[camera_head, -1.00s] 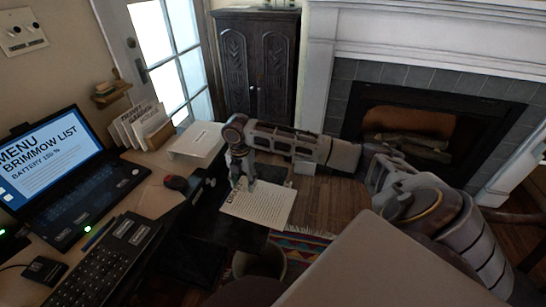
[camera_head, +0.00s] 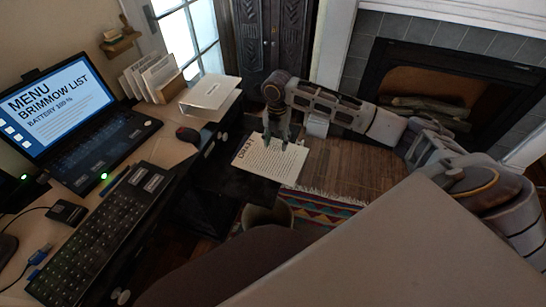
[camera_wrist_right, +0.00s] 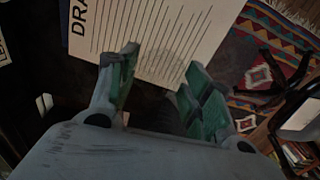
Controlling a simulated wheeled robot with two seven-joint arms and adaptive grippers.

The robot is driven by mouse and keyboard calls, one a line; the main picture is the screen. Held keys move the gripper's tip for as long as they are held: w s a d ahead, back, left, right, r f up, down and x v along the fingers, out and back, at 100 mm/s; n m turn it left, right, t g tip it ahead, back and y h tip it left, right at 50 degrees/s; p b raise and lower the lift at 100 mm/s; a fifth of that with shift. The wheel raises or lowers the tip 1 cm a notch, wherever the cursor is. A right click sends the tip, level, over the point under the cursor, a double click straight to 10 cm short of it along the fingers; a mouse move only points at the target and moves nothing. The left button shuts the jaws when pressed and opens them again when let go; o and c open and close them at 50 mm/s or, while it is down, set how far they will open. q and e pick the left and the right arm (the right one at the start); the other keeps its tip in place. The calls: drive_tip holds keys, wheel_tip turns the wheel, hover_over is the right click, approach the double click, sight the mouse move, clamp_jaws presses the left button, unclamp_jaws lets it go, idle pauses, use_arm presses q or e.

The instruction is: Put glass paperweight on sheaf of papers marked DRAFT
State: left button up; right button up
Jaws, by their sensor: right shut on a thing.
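The sheaf of papers marked DRAFT (camera_head: 262,163) lies on a dark surface beside the desk, its heading along the left edge. It also shows at the top of the right wrist view (camera_wrist_right: 142,40), partly cut off. My right gripper (camera_head: 277,146) points down over the sheaf's upper part. In the right wrist view its green-padded fingers (camera_wrist_right: 160,72) stand apart, around a faint, clear rounded shape that looks like the glass paperweight (camera_wrist_right: 178,62). The glass is hard to make out, and I cannot tell whether it touches the paper. My left gripper is out of view.
A laptop (camera_head: 75,115), a keyboard (camera_head: 105,225) and a mouse (camera_head: 188,135) occupy the desk at left. A white stand (camera_head: 210,95) is behind the sheaf. A bin (camera_head: 265,217) and patterned rug (camera_head: 325,208) are on the floor below.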

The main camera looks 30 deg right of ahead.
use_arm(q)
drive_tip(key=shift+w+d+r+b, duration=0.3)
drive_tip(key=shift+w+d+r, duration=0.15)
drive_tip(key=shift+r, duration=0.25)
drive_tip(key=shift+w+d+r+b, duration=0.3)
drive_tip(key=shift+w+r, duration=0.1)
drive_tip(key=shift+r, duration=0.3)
use_arm(e)
hover_over(276, 163)
drive_tip(key=shift+f, duration=3.1)
drive_tip(key=shift+f, duration=0.1)
drive_tip(key=shift+f, duration=0.6)
drive_tip(key=shift+f+b, duration=0.35)
drive_tip(key=shift+f, duration=0.85)
drive_tip(key=o, duration=1.2)
drive_tip(key=shift+f, duration=0.1)
drive_tip(key=shift+c, duration=0.2)
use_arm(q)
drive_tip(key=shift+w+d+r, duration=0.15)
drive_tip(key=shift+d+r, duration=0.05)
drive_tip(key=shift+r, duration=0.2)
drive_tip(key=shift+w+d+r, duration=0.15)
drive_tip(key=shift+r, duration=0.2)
